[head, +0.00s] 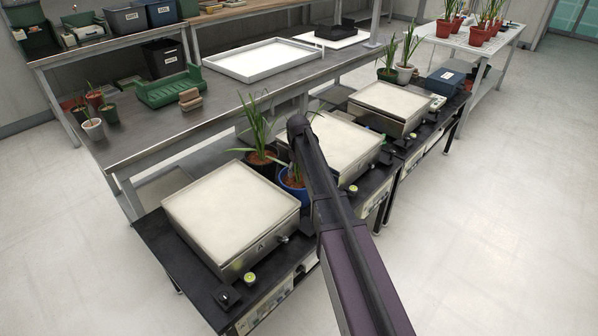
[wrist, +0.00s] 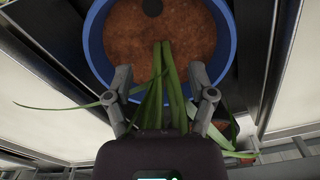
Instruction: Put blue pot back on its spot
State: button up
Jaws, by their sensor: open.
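The blue pot (head: 291,190) stands between two balances in the head view, partly hidden by my arm. The wrist view shows the blue pot (wrist: 232,45) from above, with brown soil and long green leaves. My gripper (wrist: 160,72) is open over the pot's rim nearest the gripper body. Its two fingers are apart, one on each side of the leaves. I cannot tell whether they touch the rim. My arm hides the gripper in the head view.
A dark pot with a plant (head: 261,162) stands close behind the blue pot. The left balance (head: 235,212) and the middle balance (head: 335,146) flank it, with bare plates. A third balance (head: 390,103) stands farther right. A white tray (head: 262,62) lies on the back bench.

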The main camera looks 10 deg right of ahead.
jog(key=shift+r+p, duration=5.9)
jog(key=shift+r, duration=0.1)
jog(key=shift+s, duration=0.1)
jog(key=s+m, duration=0.2)
jog(key=s, duration=2.7)
jog(key=shift+d+m, duration=0.15)
jog(key=shift+m, duration=0.25)
